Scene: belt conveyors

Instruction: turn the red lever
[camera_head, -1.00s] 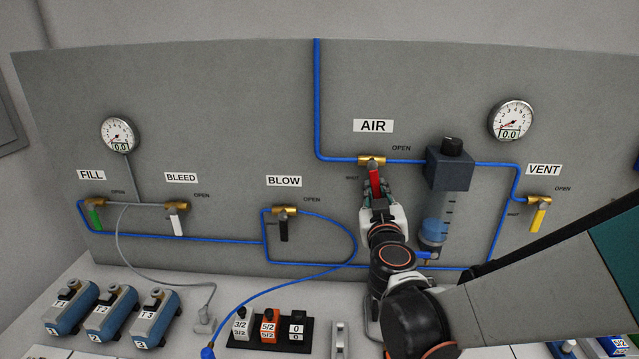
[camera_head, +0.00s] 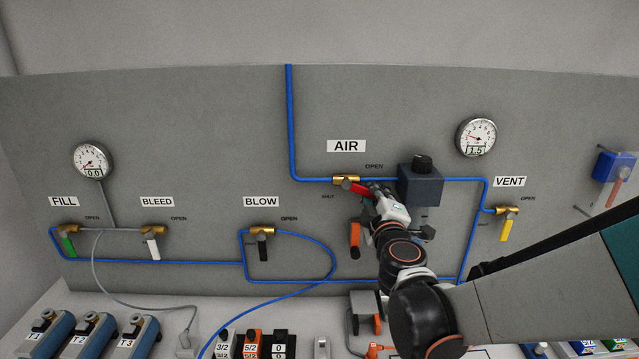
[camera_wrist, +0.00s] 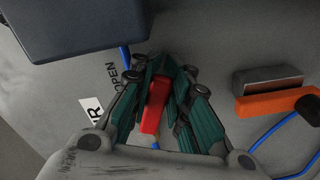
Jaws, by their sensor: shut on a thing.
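The red lever (camera_head: 356,189) sits on the brass valve (camera_head: 345,180) under the AIR label. It points right and slightly down, close to the blue pipe on the OPEN side. My gripper (camera_head: 374,193) is shut on the lever's outer part, reaching it from the lower right. In the wrist view the red lever (camera_wrist: 154,106) lies between the green-padded fingers (camera_wrist: 160,88). Part of the lever is hidden by the fingers.
A dark regulator block (camera_head: 420,186) is close right of my gripper. An orange part (camera_head: 355,240) lies just below left. The right gauge (camera_head: 476,137) reads 1.5. The yellow VENT lever (camera_head: 506,230) and black BLOW lever (camera_head: 263,250) hang down.

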